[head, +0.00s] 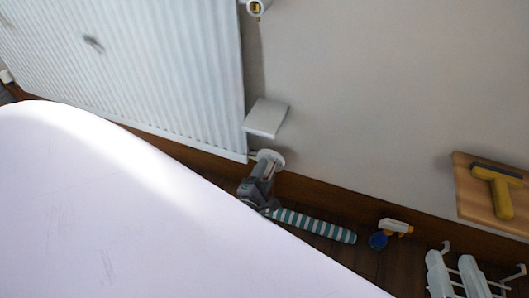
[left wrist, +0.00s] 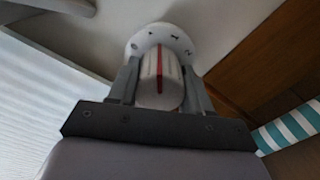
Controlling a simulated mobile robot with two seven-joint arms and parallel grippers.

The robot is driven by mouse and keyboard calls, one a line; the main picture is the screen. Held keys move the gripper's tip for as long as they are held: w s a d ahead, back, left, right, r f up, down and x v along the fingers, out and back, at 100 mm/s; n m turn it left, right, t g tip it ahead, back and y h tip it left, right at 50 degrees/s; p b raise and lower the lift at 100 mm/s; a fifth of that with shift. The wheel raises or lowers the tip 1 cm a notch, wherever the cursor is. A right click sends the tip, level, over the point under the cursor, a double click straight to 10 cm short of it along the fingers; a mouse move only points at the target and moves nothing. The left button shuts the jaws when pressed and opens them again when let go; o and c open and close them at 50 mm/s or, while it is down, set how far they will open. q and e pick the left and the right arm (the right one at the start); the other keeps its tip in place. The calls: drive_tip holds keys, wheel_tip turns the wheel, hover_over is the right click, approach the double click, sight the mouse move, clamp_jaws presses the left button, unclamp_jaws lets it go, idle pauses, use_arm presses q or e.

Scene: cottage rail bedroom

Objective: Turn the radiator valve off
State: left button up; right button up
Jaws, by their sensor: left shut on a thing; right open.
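The radiator valve (head: 271,158) is a white round piece low on the wall by the radiator's bottom right corner. In the left wrist view its knob (left wrist: 161,80) is white with a red line, in front of a round white dial plate (left wrist: 160,38) with small dark marks. My left gripper (head: 264,168) is at the valve, and its two fingers (left wrist: 160,85) are shut on the knob from both sides. The red line runs nearly straight up and down in that view. My right gripper is not in view.
The white ribbed radiator (head: 130,55) fills the upper left. A small white shelf-like piece (head: 266,117) is above the valve. A teal-and-white striped roll (head: 315,226), a spray bottle (head: 390,232) and a white rack (head: 460,275) are to the right. A squeegee (head: 494,185) lies on a wooden board.

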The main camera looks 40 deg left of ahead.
use_arm(q)
drive_tip(key=n, duration=0.5)
drive_tip(key=shift+a+n, duration=0.1)
drive_tip(key=shift+n, duration=0.2)
drive_tip(key=n, duration=0.4)
drive_tip(key=shift+n, duration=0.4)
drive_tip(key=shift+w, duration=0.1)
drive_tip(key=o, duration=1)
drive_tip(key=shift+o, duration=0.2)
drive_tip(key=shift+s, duration=0.2)
